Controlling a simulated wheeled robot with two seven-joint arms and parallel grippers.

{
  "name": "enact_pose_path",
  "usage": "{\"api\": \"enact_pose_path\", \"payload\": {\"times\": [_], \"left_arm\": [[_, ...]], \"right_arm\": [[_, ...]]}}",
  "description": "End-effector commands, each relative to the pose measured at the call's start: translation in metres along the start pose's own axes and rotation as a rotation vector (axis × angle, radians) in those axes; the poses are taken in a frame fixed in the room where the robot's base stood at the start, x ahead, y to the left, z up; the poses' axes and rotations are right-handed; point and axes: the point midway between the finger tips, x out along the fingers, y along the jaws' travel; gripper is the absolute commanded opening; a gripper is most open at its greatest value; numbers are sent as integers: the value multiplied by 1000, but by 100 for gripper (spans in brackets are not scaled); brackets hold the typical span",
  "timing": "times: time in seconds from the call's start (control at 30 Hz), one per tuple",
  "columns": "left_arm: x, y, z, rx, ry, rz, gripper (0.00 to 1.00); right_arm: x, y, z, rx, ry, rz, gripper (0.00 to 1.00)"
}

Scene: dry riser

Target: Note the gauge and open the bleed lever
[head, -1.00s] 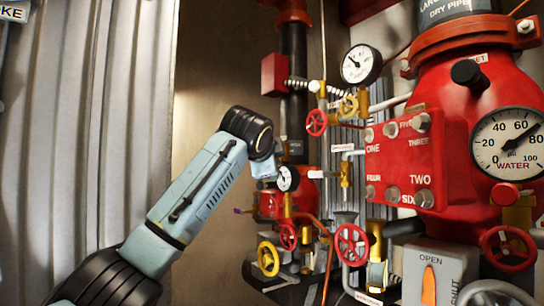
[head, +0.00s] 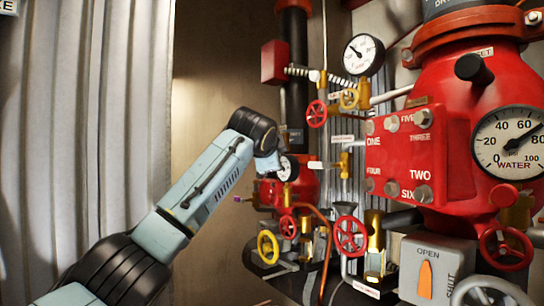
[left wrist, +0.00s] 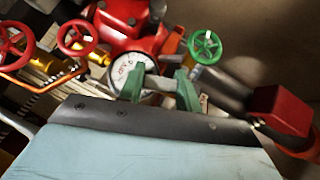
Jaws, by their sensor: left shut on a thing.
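My left arm comes in from the left in the head view, with its gripper (head: 270,166) beside a small white gauge (head: 287,168). In the left wrist view, my green gripper fingers (left wrist: 158,90) stand in front of that gauge (left wrist: 128,70), its needle too blurred to read. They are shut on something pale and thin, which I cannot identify. A purple-tipped lever (head: 241,199) sticks out left below the gripper; I cannot tell whether it is the bleed lever. A large WATER gauge (head: 509,142) has its needle pointing up right, past 60. My right gripper is not in view.
A smaller dial (head: 363,54) sits higher up. Red handwheels (head: 351,236), a yellow handwheel (head: 268,247) and pipes crowd the area below and right. An OPEN/SHUT panel (head: 448,258) has an orange pointer. Bare wall lies left of the gripper.

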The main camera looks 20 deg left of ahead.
Motion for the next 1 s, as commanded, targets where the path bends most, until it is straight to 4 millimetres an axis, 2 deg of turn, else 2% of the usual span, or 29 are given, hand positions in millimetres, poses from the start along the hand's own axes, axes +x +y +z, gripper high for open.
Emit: {"api": "enact_pose_path", "payload": {"times": [0.4, 0.7, 0.73, 0.9, 1.0], "left_arm": [[9, -1, 9, 230, -1, -229, 11], [9, -2, 8, 246, 0, -243, 11], [9, -2, 8, 246, 0, -243, 35], [9, -2, 8, 245, 0, -242, 55], [9, -2, 8, 244, 0, -242, 55]], "right_arm": [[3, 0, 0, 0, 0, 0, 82], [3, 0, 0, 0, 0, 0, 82], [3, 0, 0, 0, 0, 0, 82], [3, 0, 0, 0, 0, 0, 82], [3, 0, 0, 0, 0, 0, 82]]}}
